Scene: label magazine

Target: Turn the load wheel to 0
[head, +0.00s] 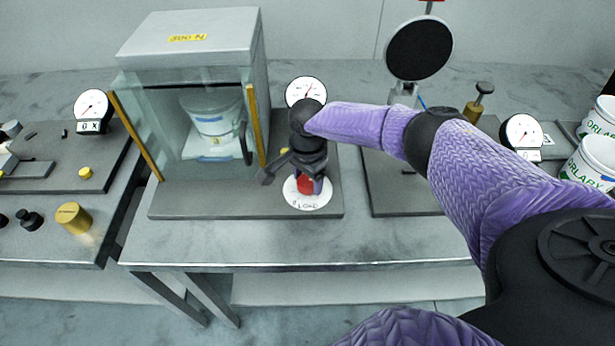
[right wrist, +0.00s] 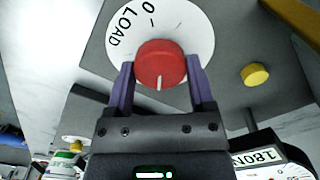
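The load wheel is a red knob (right wrist: 160,62) on a white disc (right wrist: 196,38) marked "LOAD" and "0". In the right wrist view its white pointer line faces down toward my palm, while the 0 mark is on the far upper side. My right gripper (right wrist: 160,75) has its purple fingers on either side of the knob, seemingly touching it. In the head view the knob (head: 306,184) is partly hidden by my right gripper (head: 307,178), and the disc (head: 308,202) shows below it. My left gripper is out of view.
A glass-fronted press (head: 190,40) labelled "300 N" stands left of the wheel, with a white tub (head: 214,117) inside. A round gauge (head: 306,90) is behind my gripper. A yellow knob (right wrist: 255,75) sits near the wheel. White tubs (head: 590,165) stand at the far right.

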